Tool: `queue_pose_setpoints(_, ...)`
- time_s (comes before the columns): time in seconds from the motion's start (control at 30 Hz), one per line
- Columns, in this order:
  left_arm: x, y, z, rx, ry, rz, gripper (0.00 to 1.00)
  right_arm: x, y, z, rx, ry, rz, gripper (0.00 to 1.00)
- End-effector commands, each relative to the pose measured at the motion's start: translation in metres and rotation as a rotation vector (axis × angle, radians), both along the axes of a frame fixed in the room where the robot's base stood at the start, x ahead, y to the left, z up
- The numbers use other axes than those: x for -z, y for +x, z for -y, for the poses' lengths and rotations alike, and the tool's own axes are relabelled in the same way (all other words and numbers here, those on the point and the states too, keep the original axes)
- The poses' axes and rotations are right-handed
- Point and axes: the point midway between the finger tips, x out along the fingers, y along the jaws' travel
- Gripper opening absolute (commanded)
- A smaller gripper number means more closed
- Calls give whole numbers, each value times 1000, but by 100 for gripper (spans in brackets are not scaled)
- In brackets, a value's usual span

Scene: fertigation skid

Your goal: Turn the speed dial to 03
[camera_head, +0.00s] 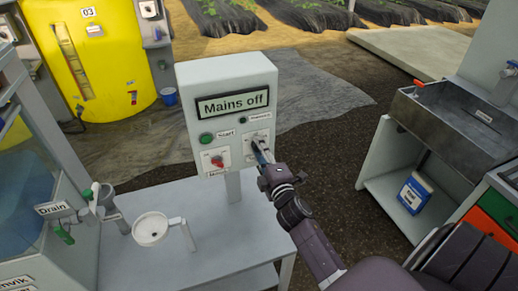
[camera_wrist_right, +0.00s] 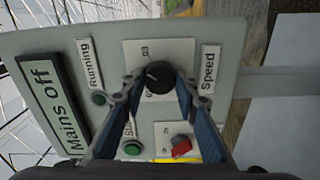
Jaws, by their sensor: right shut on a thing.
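The control box (camera_head: 187,100) stands on a post above a grey bench and its display (camera_head: 232,104) reads "Mains off". The black speed dial (camera_wrist_right: 158,77) sits on a white plate beside the "Speed" label (camera_wrist_right: 208,69). My right gripper (camera_wrist_right: 157,82) is shut on the dial, one fingertip on each side. In the head view my right gripper (camera_head: 259,148) reaches the box front from the lower right and hides most of the dial. The number the dial points to is too small to read. My left gripper is not in view.
A green start button (camera_head: 207,139) and a red switch (camera_head: 217,161) sit left of the dial. A small "Running" lamp (camera_head: 243,120) is above. A funnel (camera_head: 151,229) stands on the bench (camera_head: 215,245). A metal sink (camera_head: 450,120) is at right.

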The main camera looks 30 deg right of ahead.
Motion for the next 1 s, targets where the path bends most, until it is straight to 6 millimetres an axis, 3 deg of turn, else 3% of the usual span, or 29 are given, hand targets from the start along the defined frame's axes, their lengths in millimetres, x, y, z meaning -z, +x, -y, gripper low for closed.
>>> queue_pose_setpoints(0.5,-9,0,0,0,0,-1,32,-1,0,1,1,358,86,4)
queue_pose_setpoints(1.0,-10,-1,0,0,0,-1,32,0,0,1,2,440,104,4)
